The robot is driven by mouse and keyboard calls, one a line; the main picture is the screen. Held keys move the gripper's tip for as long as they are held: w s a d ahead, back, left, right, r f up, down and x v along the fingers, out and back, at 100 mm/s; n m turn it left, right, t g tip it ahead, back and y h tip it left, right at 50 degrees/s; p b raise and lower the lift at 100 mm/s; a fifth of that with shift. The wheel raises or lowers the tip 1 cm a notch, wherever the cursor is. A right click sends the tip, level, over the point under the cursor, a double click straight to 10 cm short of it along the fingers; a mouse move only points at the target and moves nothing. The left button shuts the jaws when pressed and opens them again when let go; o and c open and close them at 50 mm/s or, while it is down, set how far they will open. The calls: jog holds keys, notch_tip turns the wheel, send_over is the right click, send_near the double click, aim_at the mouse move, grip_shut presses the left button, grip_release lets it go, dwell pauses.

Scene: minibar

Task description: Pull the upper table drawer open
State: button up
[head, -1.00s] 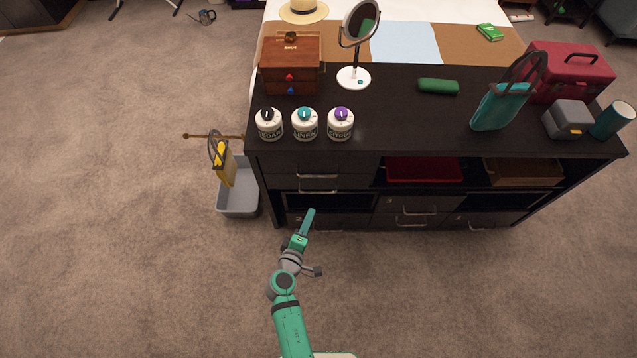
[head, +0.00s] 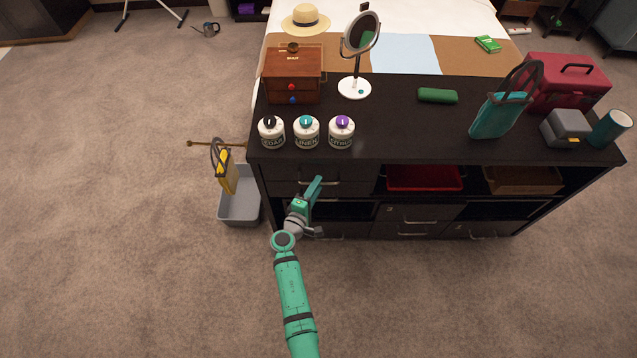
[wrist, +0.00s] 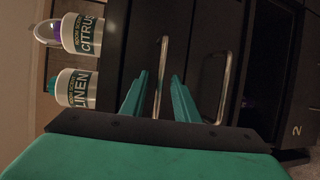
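The dark table (head: 400,150) stands ahead. Its upper drawer (head: 280,172) is at the left of the front, just under the tabletop, and looks closed. In the wrist view, which is turned sideways, the upper drawer's bar handle (wrist: 161,75) lies between the two fingers of my gripper (wrist: 159,80). The fingers are apart, one on each side of the bar; I cannot tell how deep they reach past it. A second handle (wrist: 228,85) lies to the right, outside the fingers. In the head view my gripper (head: 317,182) is in front of the drawer and partly hides the handle.
Several things stand on the tabletop, including three labelled jars (head: 306,132) near the edge above the drawer, a wooden box (head: 292,75) and a mirror (head: 360,40). A grey bin (head: 240,207) with a yellow item stands at the table's left. The front carpet is clear.

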jog(key=shift+x, duration=0.9)
jog(key=shift+w+d, duration=0.15)
jog(key=shift+w, duration=0.05)
grip_shut()
jog(key=shift+f, duration=0.1)
